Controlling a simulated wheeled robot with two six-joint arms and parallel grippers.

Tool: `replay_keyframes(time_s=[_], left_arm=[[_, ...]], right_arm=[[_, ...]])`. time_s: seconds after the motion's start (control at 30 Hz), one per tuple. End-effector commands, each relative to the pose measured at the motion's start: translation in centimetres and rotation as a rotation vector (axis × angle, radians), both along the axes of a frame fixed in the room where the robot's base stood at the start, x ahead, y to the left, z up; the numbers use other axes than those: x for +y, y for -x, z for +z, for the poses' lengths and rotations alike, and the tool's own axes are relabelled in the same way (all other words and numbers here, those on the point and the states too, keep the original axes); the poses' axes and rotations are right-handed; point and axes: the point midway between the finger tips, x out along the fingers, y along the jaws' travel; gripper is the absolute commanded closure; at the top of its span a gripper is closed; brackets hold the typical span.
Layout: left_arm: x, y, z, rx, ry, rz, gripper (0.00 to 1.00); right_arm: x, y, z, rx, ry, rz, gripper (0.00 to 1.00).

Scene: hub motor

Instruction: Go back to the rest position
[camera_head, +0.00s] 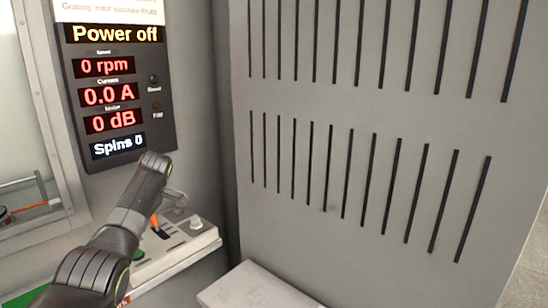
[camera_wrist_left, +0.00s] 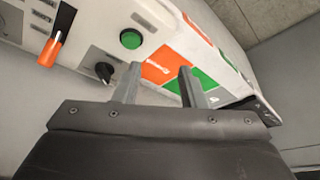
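My left arm comes in from the lower left in the head view, in front of a sloped control panel (camera_head: 200,236). Its gripper (camera_head: 176,196) is mostly hidden behind the wrist there. In the left wrist view my left gripper (camera_wrist_left: 160,72) has its two grey fingers apart with nothing between them. Beyond the fingers are a green button (camera_wrist_left: 131,39), a black knob (camera_wrist_left: 104,72) and an orange-handled switch (camera_wrist_left: 51,50) on the panel. Whether a finger touches the panel I cannot tell. My right gripper is not in view.
A display board (camera_head: 108,90) above the panel reads "Power off", 0 rpm, 0.0 A and 0 dB. A large slotted grey cabinet wall (camera_head: 330,210) fills the right side. A framed window (camera_head: 25,120) is at the left. A pale box (camera_head: 255,288) stands low in front.

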Motion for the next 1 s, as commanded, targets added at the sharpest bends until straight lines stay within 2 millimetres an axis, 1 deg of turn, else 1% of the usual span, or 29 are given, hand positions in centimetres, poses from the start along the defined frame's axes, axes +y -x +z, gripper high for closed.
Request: replay_keyframes(time_s=[0.03, 0.17, 0.27, 0.3, 0.37, 0.4, 0.47, 0.5, 0.6, 0.67, 0.7, 0.77, 0.8, 0.87, 0.9, 0.97, 1.0], left_arm=[[0.0, 0.2, -1.2, 0.006, 0.0, -0.024, 0.63], [0.1, 0.9, -4.3, 0.022, 0.003, -0.098, 0.63], [0.1, 1.9, -7.4, 0.037, 0.006, -0.176, 0.63], [0.0, 2.5, -8.9, 0.044, 0.008, -0.215, 0.63], [0.0, 3.5, -11.2, 0.055, 0.013, -0.278, 0.63], [0.0, 4.4, -12.8, 0.062, 0.014, -0.321, 0.63], [-0.1, 5.7, -14.9, 0.072, 0.018, -0.386, 0.63], [-0.2, 6.7, -16.3, 0.079, 0.02, -0.428, 0.63], [-0.5, 9.4, -19.5, 0.091, 0.027, -0.533, 0.63], [-0.6, 11.3, -21.3, 0.101, 0.032, -0.594, 0.63], [-0.8, 12.6, -22.3, 0.104, 0.035, -0.636, 0.63], [-1.0, 14.7, -23.8, 0.11, 0.039, -0.697, 0.63], [-1.1, 16.1, -24.7, 0.114, 0.041, -0.736, 0.63], [-1.3, 18.3, -25.8, 0.118, 0.044, -0.794, 0.63], [-1.5, 19.8, -26.5, 0.121, 0.045, -0.832, 0.63], [-1.8, 22.1, -27.3, 0.123, 0.047, -0.888, 0.63], [-2.0, 23.7, -27.8, 0.125, 0.049, -0.925, 0.63]], right_arm=[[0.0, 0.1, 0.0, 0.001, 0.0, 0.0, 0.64], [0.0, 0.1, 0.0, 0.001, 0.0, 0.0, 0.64], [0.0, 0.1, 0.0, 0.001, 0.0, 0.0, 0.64], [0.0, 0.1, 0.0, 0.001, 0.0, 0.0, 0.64], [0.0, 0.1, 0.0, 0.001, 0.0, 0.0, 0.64], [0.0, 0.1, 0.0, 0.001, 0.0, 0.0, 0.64], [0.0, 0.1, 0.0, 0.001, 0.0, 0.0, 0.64], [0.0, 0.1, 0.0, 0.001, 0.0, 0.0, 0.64], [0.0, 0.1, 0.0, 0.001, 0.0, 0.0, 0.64], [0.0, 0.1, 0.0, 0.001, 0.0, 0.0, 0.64], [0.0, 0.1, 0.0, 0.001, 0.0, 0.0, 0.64], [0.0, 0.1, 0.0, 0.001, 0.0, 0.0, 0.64], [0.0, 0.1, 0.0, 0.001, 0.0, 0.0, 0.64], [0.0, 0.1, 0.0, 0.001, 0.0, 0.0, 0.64], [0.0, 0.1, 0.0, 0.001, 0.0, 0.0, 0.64], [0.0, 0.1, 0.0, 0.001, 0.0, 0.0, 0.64], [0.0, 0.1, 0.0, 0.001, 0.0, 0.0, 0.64]])
